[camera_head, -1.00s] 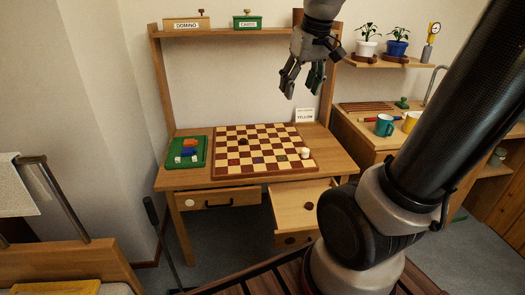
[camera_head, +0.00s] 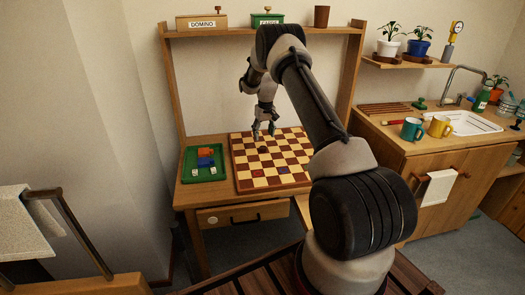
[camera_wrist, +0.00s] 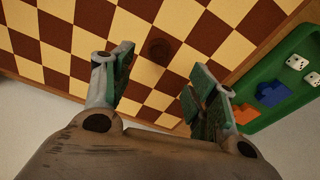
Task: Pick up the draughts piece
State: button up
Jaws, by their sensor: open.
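A round dark brown draughts piece (camera_wrist: 158,50) lies on the checkered board (camera_wrist: 62,12). In the wrist view it sits ahead of the gap between my fingertips. In the head view the piece (camera_head: 263,150) shows as a small dark disc just below my gripper (camera_head: 264,132). My gripper is open and empty, with its green-padded fingers pointing down above the board (camera_head: 245,185) and apart from the piece. The wrist view shows my gripper (camera_wrist: 161,62) with a finger on each side. The board's right part is hidden behind my arm.
A green tray (camera_head: 218,179) with dice and blue and orange blocks stands left of the board, on the wooden desk (camera_head: 187,194). A shelf (camera_head: 230,31) with boxes is above. Mugs (camera_head: 412,129) and a sink are on the counter to the right.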

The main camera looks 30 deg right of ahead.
aim_at(263, 147)
jog(key=f, duration=0.5)
jog(key=w+f, duration=0.1)
jog(key=f, duration=0.2)
jog(key=shift+d, duration=0.1)
jog(key=shift+c, duration=0.2)
jog(key=c, duration=0.8)
